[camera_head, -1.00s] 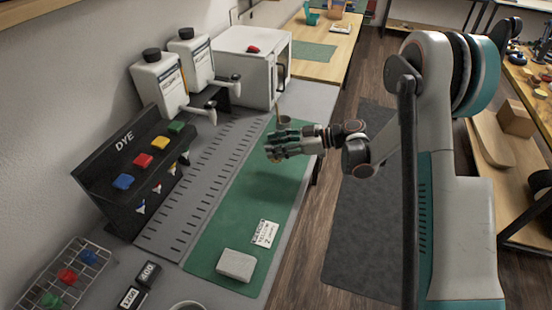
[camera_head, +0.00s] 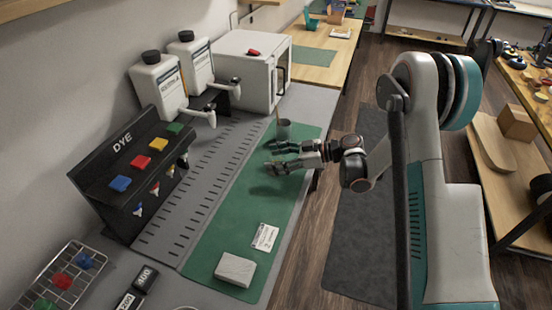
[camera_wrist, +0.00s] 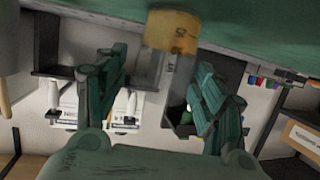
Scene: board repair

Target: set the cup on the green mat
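A small clear cup (camera_wrist: 172,45) with marks and amber liquid shows upside down in the wrist view, its base against the green mat. In the head view it is mostly hidden by my fingers. The green mat (camera_head: 225,222) lies along the grey bench. My gripper (camera_head: 268,157) is low over the mat's far half. In the wrist view its fingers (camera_wrist: 160,95) are spread on either side of the clear cup, with visible gaps. A grey cup (camera_head: 284,131) with a wooden stick stands farther back on the mat, apart from my fingers.
A pale block (camera_head: 235,270) and a printed label (camera_head: 265,237) lie on the mat's near half. A black dye stand (camera_head: 125,190) and two white dispensers (camera_head: 160,87) line the left. A white box (camera_head: 250,72) stands behind. The mat's middle is clear.

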